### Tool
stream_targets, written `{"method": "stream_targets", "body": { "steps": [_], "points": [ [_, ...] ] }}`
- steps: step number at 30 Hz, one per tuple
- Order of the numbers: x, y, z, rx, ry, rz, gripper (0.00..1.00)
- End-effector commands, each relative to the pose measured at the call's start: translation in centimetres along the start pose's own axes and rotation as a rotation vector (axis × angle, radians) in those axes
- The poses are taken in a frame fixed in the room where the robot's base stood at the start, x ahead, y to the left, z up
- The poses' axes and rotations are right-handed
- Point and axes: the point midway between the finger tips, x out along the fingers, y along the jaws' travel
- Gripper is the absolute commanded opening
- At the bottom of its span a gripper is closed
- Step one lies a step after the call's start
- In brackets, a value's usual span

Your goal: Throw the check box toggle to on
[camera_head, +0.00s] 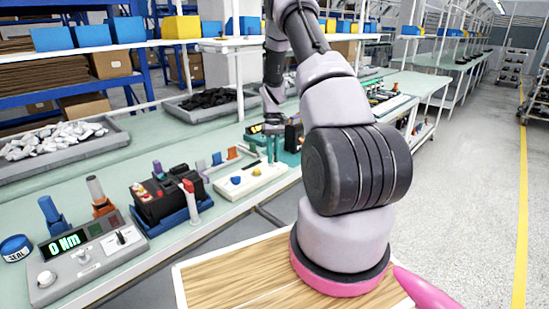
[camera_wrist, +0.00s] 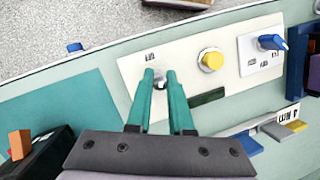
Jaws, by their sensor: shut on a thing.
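The check box (camera_head: 268,184) is a low white box on the green bench. In the wrist view the check box (camera_wrist: 130,68) carries a small metal toggle (camera_wrist: 160,83), a yellow round button (camera_wrist: 211,60) and a blue knob (camera_wrist: 271,42). My gripper (camera_wrist: 160,76) has its two teal fingers down at the box, shut on the toggle between them. The fingers hide most of the toggle, and I cannot tell which way it is thrown. In the head view my gripper (camera_head: 272,150) is small and points down at the box's right end.
A black breaker unit (camera_head: 160,195) in a blue tray stands left of the check box. A tester reading 0 Nm (camera_head: 85,262) is nearer. Behind the box are small coloured parts (camera_head: 217,160). A dark device with an orange block (camera_wrist: 20,144) lies left in the wrist view.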

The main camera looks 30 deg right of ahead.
Motion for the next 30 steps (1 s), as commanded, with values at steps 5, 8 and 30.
{"method": "stream_targets", "body": {
  "steps": [5,8,30],
  "points": [
    [-0.1,-0.2,-0.9,0.033,-0.148,0.057,0.00],
    [-0.2,-0.3,-1.2,0.053,-0.228,0.086,0.00],
    [-0.1,-0.7,-2.4,0.127,-0.542,0.193,0.00]
  ]
}}
